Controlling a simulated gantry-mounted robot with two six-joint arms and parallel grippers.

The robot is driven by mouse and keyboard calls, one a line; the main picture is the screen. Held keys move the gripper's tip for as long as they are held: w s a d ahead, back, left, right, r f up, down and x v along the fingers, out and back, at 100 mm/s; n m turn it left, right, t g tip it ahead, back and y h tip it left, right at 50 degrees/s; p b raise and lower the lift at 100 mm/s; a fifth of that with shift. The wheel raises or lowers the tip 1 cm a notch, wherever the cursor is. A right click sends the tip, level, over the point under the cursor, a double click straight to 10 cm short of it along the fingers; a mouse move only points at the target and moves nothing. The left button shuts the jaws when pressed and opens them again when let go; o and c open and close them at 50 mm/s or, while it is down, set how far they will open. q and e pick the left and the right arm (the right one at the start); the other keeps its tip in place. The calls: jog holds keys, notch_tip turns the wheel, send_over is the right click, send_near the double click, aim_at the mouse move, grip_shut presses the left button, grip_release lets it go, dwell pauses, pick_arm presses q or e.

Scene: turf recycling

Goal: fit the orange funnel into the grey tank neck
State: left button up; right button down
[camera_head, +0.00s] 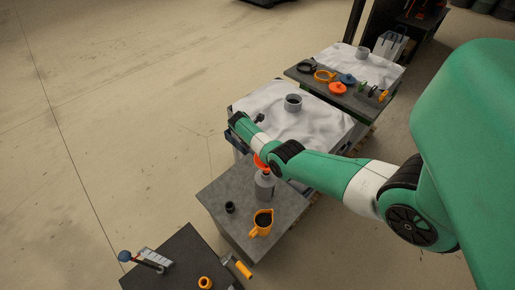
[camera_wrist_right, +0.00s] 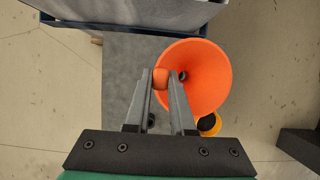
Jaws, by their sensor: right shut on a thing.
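The orange funnel (camera_wrist_right: 205,85) is held by my right gripper (camera_wrist_right: 160,79), whose fingers are closed on a small orange tab at its rim. In the head view only part of the funnel (camera_head: 260,161) shows below my right arm, close over the top of a grey bottle (camera_head: 264,188). I cannot tell if they touch. A grey neck (camera_head: 293,103) stands up from the white-covered tank (camera_head: 318,122), behind my arm, with the funnel apart from it. My right fingers are hidden in the head view. My left gripper is out of view.
On the dark table (camera_head: 228,187) stand a yellow jug (camera_head: 262,221) and a small black cup (camera_head: 229,207). A second covered tank (camera_head: 376,66) is behind, with a table of caps and rings. A nearer table (camera_head: 178,257) holds tools. The floor at left is clear.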

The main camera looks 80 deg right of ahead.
jog(key=shift+f+b, duration=2.7)
jog(key=shift+f, duration=0.15)
jog(key=c, duration=0.7)
grip_release()
jog(key=shift+r, duration=0.15)
jog(key=shift+w+a+r+p, duration=0.1)
jog(key=shift+r+p, duration=0.25)
jog(key=shift+p, duration=0.05)
jog(key=p+v, duration=0.3)
jog(key=v, duration=0.7)
jog(key=shift+w+a+r, duration=0.1)
jog(key=shift+a+r, duration=0.05)
jog(key=shift+r, duration=0.15)
